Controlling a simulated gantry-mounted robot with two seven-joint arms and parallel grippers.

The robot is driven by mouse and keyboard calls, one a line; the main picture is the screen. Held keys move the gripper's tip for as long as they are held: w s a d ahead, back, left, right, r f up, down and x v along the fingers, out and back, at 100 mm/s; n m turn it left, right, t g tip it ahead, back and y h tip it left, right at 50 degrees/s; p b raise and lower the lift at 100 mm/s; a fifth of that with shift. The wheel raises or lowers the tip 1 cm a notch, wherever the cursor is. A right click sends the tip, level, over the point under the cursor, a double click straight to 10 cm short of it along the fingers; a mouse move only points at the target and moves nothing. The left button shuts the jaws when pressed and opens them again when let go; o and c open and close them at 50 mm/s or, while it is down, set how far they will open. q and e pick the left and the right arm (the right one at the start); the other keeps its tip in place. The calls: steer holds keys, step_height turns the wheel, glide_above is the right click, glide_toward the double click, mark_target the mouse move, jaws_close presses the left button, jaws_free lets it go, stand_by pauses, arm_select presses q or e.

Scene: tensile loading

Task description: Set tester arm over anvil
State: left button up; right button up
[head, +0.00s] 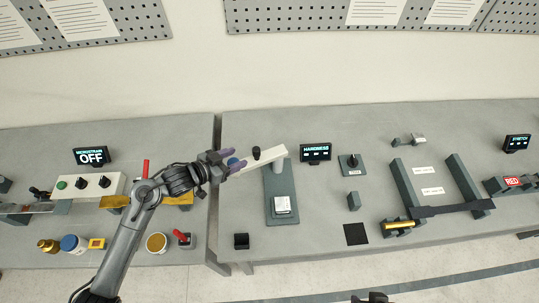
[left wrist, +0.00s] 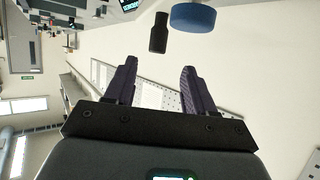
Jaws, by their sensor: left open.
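The hardness tester has a green base (head: 270,212) and a pale arm (head: 266,158), which points up and left, away from the white anvil area (head: 282,204) at the base's front. A black knob (head: 256,153) stands on the arm, and a blue knob (head: 233,162) is near its left end. My left gripper (head: 230,160) is open with purple fingers beside the blue knob. In the left wrist view the fingers (left wrist: 158,85) are apart and empty; the blue knob (left wrist: 195,17) and black knob (left wrist: 159,33) are beyond the tips. A dark part at the head view's bottom edge may be my right gripper (head: 375,297).
A HARDNESS display (head: 316,152) stands right of the tester. A black block (head: 241,241) sits front left of its base, and a dark square pad (head: 356,234) lies to the right. A gap (head: 214,190) separates the two benches under my left arm. Clear bench lies between tester and pad.

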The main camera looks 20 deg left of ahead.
mark_target(254, 150)
arm_select(q)
steer(key=shift+w+d+f+h, duration=0.1)
steer(key=shift+w+d+h, duration=0.1)
steer(key=shift+w, duration=0.2)
steer(key=shift+w+d+h, duration=0.15)
steer(key=shift+w+h, duration=0.05)
steer(key=shift+w, duration=0.15)
steer(key=x, duration=1)
steer(key=shift+s, duration=0.1)
jaws_close()
